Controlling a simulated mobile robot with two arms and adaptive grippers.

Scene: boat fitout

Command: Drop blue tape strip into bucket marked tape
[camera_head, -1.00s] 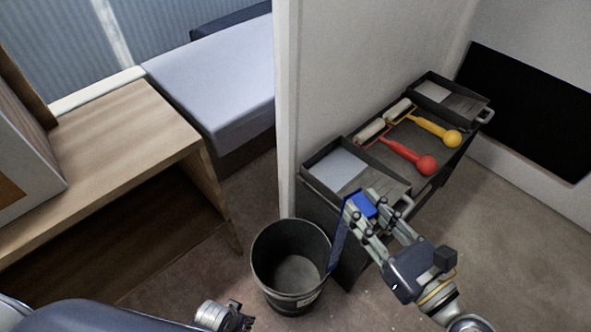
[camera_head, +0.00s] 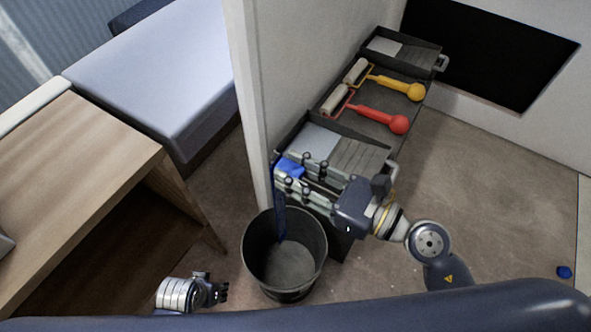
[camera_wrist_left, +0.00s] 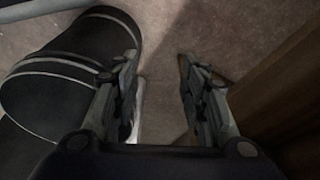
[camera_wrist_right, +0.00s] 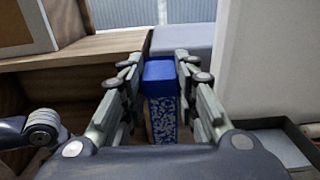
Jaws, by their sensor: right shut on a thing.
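The blue tape strip (camera_head: 280,215) hangs down from my right gripper (camera_head: 284,178), its lower end over the opening of the bucket. In the right wrist view the blue strip (camera_wrist_right: 162,105) sits between the fingers of my right gripper (camera_wrist_right: 160,82), which is shut on it. The dark bucket (camera_head: 318,262) stands on the floor below, and looks empty; no marking on it is readable from here. My left gripper (camera_head: 222,292) is low, left of the bucket. In the left wrist view its fingers (camera_wrist_left: 160,82) are apart and empty, with the bucket (camera_wrist_left: 40,95) beside them.
A dark bench with trays (camera_head: 325,135), a red roller (camera_head: 375,115) and a yellow roller (camera_head: 395,84) stands behind the bucket. A wooden table (camera_head: 90,160) is at left. A white partition (camera_head: 250,95) stands between. A small blue piece (camera_head: 564,272) lies on the floor at right.

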